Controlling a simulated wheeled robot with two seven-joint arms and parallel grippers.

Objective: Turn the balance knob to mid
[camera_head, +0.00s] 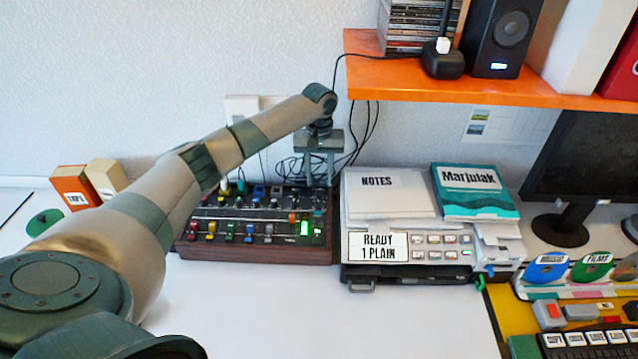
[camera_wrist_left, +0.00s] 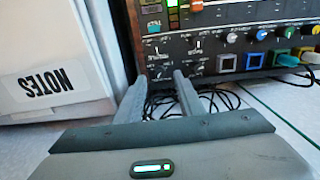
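The mixer (camera_head: 262,253) is a black panel with a wooden front on the table; it shows upside down in the left wrist view (camera_wrist_left: 222,40). My left gripper (camera_head: 319,184) is above its back right corner, pointing down. In the left wrist view its two fingertips (camera_wrist_left: 160,80) are apart, with dark panel and small white-marked controls showing between and beyond them. Nothing is seen held. The small labels are too blurred to read, so I cannot tell which control is the balance knob or where it points. My right gripper is not in view.
A printer (camera_head: 408,246) with a notes stack (camera_head: 386,195) stands close right of the mixer. Loose black cables lie behind the mixer. An orange shelf (camera_head: 440,85) overhangs at the upper right. The white table in front is clear.

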